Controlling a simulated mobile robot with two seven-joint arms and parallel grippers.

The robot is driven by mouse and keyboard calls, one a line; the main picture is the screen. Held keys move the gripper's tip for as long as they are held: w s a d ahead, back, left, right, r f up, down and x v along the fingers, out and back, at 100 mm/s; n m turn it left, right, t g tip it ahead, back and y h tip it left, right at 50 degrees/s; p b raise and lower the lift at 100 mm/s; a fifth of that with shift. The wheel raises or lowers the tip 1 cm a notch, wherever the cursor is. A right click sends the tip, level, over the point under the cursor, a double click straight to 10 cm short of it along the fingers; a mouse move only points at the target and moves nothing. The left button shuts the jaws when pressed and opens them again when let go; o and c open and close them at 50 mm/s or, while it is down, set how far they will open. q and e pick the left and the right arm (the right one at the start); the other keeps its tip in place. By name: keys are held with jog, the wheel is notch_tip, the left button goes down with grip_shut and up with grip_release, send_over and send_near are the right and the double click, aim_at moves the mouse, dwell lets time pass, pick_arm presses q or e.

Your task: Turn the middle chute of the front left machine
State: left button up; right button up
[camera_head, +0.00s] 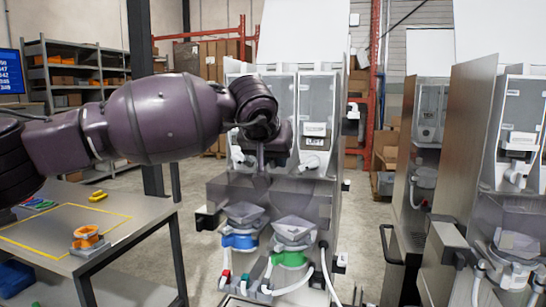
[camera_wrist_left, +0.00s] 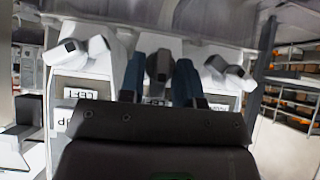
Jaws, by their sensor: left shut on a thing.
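The front left machine (camera_head: 320,200) stands in the middle of the head view, with clear upper bins and a grey lower body. My left gripper (camera_head: 262,172) is in front of its upper part and hides its middle chute in that view. In the left wrist view, the two blue fingers of my left gripper (camera_wrist_left: 159,82) are on both sides of the dark grey middle chute (camera_wrist_left: 158,64) and shut on it. White chutes (camera_wrist_left: 88,50) (camera_wrist_left: 222,72) flank it, both apart from the fingers. My right gripper is in neither view.
Below the chutes, the machine holds a blue-ringed container (camera_head: 240,241) and a green-ringed one (camera_head: 291,258). A table (camera_head: 130,205) with an orange part (camera_head: 88,238) stands at the left. More machines (camera_head: 500,170) stand at the right, with a gap between.

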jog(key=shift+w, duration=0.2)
pick_arm(q)
jog(key=shift+w+a+f+n+h+b, duration=0.1)
jog(key=shift+n+h+b, duration=0.3)
jog(key=shift+h, duration=0.2)
jog(key=shift+a+n+g+h+b, duration=0.1)
jog(key=shift+n+g+h+b, duration=0.25)
jog(key=shift+h, duration=0.25)
jog(key=shift+a+f+n+g+h+b, duration=0.15)
jog(key=shift+n+g+h+b, duration=0.15)
jog(key=shift+h, duration=0.2)
jog(key=shift+n+h+b, duration=0.45)
jog(key=shift+h+b, duration=0.25)
jog(key=shift+h, duration=0.2)
jog(key=o, duration=0.6)
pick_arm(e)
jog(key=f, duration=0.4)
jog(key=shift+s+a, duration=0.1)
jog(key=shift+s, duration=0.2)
